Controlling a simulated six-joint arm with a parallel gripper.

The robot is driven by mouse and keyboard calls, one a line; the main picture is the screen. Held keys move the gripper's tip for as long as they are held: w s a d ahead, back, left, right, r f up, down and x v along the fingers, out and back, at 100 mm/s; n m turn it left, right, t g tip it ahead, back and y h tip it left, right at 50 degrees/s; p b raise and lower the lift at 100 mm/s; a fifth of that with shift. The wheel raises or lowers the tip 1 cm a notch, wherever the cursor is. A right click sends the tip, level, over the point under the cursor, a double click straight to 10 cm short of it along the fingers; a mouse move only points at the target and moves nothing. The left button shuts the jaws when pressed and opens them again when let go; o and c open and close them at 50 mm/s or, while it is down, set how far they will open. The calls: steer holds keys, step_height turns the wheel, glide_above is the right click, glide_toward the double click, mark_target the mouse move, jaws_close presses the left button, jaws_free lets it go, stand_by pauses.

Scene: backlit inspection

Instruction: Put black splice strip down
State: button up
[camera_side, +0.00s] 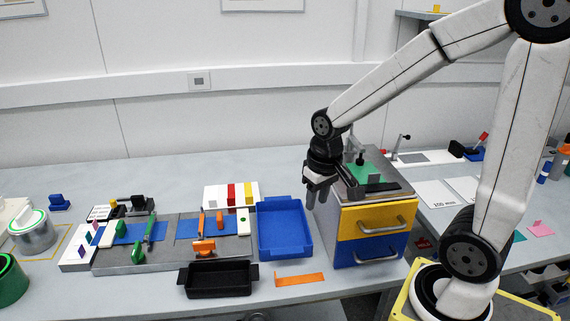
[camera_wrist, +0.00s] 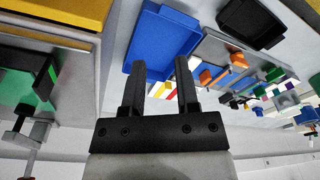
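The green plate (camera_wrist: 44,88) also shows at the left of the wrist view.
The cabinet has a yellow drawer (camera_side: 375,220) and a blue drawer (camera_side: 372,249). A black bin (camera_side: 217,279) and an orange strip (camera_side: 300,279) lie in front. A grey board (camera_side: 120,265) with blue mats and tools stands left.

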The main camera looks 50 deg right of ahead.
steer(key=s+a+f+n+t, duration=0.1)
steer(key=a+f+n, duration=0.2)
steer(key=a+f, duration=0.2)
steer(key=shift+s+f, duration=0.15)
steer(key=shift+s, duration=0.15)
steer(key=o, duration=0.5)
step_height(320, 180, up, 16)
steer(key=n+g, duration=0.2)
steer(key=n, duration=0.7)
glide_above(353, 179)
steer(key=shift+d+f, duration=0.1)
steer(key=shift+f, duration=1.4)
